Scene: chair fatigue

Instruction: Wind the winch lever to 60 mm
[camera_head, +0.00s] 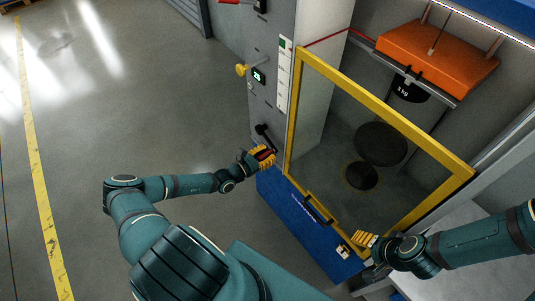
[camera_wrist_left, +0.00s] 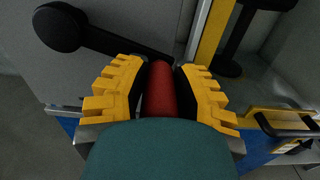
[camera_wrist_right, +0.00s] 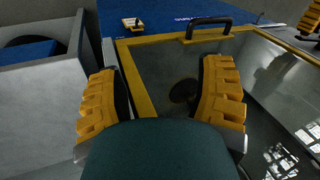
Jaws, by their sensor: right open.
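The winch lever is a black crank arm (camera_wrist_left: 115,42) with a red grip (camera_wrist_left: 161,88), mounted on the grey machine column; its black hub (camera_wrist_left: 57,27) is at upper left in the left wrist view. My left gripper (camera_head: 264,157) is shut on the red grip, a yellow finger on each side. In the head view, the lever points down and slightly right from its hub (camera_head: 261,129). A small lit display (camera_head: 258,75) is higher on the column; its digits are too small to read surely. My right gripper (camera_head: 367,240) is open and empty near the yellow frame's lower corner.
A yellow-framed clear door (camera_head: 384,112) with a black handle (camera_head: 318,208) covers the test bay. Behind it are an orange block (camera_head: 437,58), a 5 kg weight (camera_head: 408,90) and dark discs. A yellow knob (camera_head: 241,70) sticks out left of the display. The floor at left is clear.

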